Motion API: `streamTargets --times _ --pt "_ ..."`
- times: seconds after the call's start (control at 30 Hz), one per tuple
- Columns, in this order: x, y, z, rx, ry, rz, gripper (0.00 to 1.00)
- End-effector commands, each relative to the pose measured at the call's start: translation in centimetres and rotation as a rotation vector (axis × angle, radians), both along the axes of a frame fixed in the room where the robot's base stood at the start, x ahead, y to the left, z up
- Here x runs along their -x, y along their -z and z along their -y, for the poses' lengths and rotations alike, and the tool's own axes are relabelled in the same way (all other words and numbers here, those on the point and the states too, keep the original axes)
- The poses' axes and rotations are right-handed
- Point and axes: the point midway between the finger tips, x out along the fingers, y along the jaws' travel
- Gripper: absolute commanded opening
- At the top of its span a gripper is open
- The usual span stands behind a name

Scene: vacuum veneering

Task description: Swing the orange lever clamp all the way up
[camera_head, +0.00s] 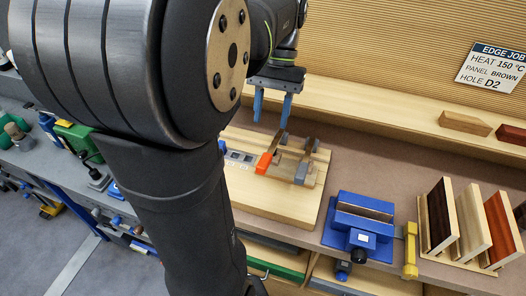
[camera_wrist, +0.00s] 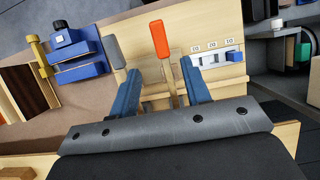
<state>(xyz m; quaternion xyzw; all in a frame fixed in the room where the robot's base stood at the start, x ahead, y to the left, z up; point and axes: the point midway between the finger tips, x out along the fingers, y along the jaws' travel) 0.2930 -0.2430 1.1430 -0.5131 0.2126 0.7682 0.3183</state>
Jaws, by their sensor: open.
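The orange lever clamp (camera_head: 263,163) is on the light wooden board (camera_head: 262,202), its orange handle towards the board's front. My gripper (camera_head: 272,119) hangs above the board and behind the handle, with its two blue fingers apart and nothing between them. In the wrist view the orange handle (camera_wrist: 160,38) shows just beyond the fingertips, and its shank runs down into the gap between the fingers of my gripper (camera_wrist: 160,67). I see no contact. The lever's exact angle is hard to tell.
A grey-handled lever (camera_head: 301,172) stands just right of the orange one. A pale switch panel (camera_head: 239,157) lies to its left. A blue vise (camera_head: 358,222) and upright panels (camera_head: 472,222) stand further right. A sign (camera_head: 493,68) hangs on the back wall.

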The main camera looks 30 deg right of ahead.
Motion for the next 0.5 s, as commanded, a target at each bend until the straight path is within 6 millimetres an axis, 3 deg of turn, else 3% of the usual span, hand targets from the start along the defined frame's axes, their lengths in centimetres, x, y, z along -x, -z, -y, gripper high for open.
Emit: streamTargets --times 0.3,0.5 --pt "1.9 6.3 -1.9 -0.003 0.000 -0.003 0.44" --pt "2.6 9.0 -2.6 -0.001 0.000 -0.001 0.44"
